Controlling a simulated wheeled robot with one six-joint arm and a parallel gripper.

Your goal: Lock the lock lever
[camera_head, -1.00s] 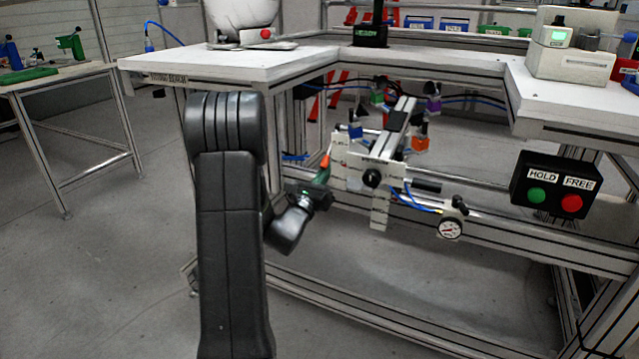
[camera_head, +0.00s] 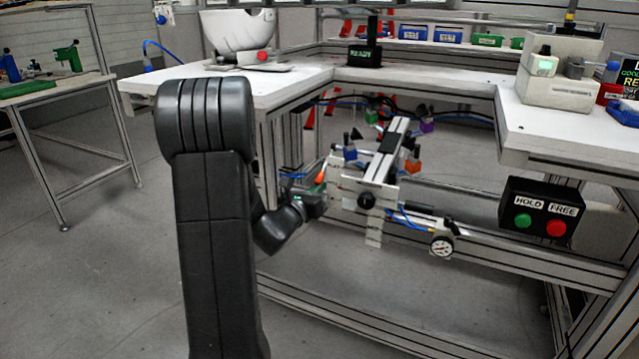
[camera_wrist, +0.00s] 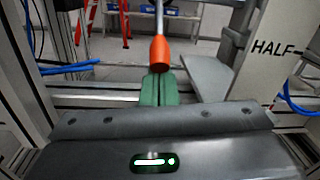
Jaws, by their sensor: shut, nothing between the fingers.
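The lock lever shows as a thin rod with an orange knob (camera_wrist: 159,54) in the upper middle of the wrist view. In the head view its orange knob (camera_head: 320,177) stands at the left side of the white-plated fixture (camera_head: 375,192). My gripper (camera_wrist: 160,88) has green fingers, shut together and empty. Their tips are just below the knob in the wrist view; whether they touch it I cannot tell. In the head view my gripper (camera_head: 319,190) is close beside the fixture, at the lever. The lever's pivot is hidden.
A plate marked HALF (camera_wrist: 272,50) stands right of the lever, with a grey plate (camera_wrist: 207,78) nearer it. A pressure gauge (camera_head: 441,246) and the HOLD/FREE button box (camera_head: 541,212) are to the right. The white bench (camera_head: 420,82) overhangs behind; blue hoses run nearby.

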